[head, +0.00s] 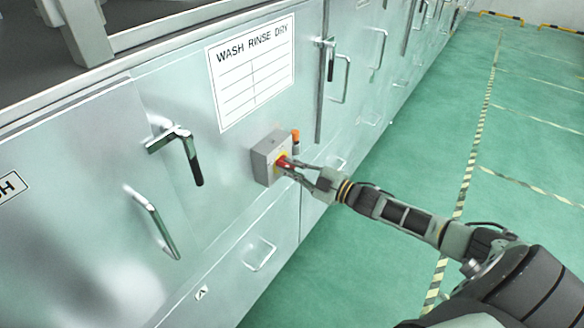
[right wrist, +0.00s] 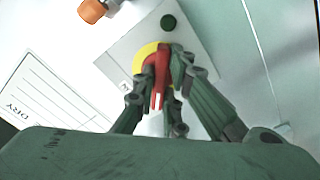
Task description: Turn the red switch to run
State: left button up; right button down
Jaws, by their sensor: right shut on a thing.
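The red switch (head: 287,163) sits on a yellow disc on the front of a grey box (head: 262,165) fixed to the metal cabinet wall. My right gripper (head: 291,166) reaches it from the right and is shut on the red switch. In the right wrist view the red switch handle (right wrist: 159,80) stands between the two fingers (right wrist: 160,88), with the yellow disc (right wrist: 146,52) partly hidden behind them. I cannot read the position labels around the switch. My left gripper is not in view.
A dark green button (right wrist: 168,22) is on the box face. Door handles (head: 180,150) stick out nearby. The green floor (head: 420,140) is open to the right.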

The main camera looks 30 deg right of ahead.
jog(key=m, duration=0.4)
jog(key=shift+m, duration=0.3)
jog(key=m, duration=0.4)
jog(key=shift+m, duration=0.4)
jog(key=c, duration=1.8)
grip_release()
jog(key=shift+s+d+f, duration=0.1)
jog(key=shift+s+d, duration=0.1)
jog(key=shift+s, duration=0.3)
jog(key=v, duration=1.1)
